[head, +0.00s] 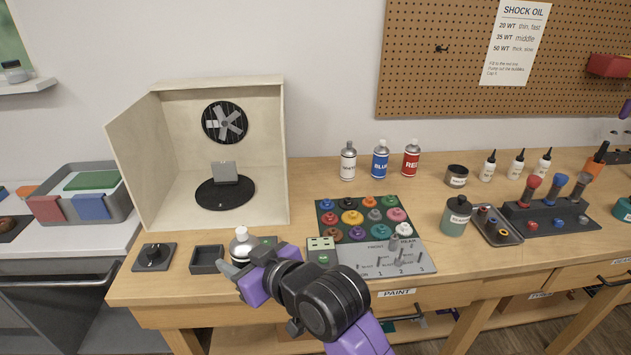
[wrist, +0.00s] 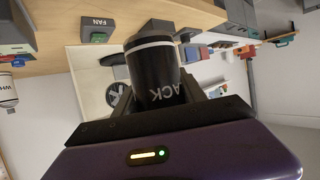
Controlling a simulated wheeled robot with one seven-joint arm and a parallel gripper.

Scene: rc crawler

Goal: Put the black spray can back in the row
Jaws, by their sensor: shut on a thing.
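The black spray can (wrist: 157,72) is held between the fingers of my gripper (wrist: 168,98); the letters "ACK" show on its side in the wrist view. In the head view my gripper (head: 248,272) is over the front of the bench, and the can's pale domed top (head: 242,243) shows above the fingers. Most of the can's body is hidden there by the gripper. The row at the back holds a white can (head: 348,163), a blue can (head: 380,161) and a red can (head: 411,159), all upright.
A spray booth (head: 143,160) with a fan and turntable stands behind and left of my gripper. A small dark tray (head: 207,260) is left of it. A paint board (head: 325,207) with several coloured pots lies to the right. Bare bench shows left of the white can.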

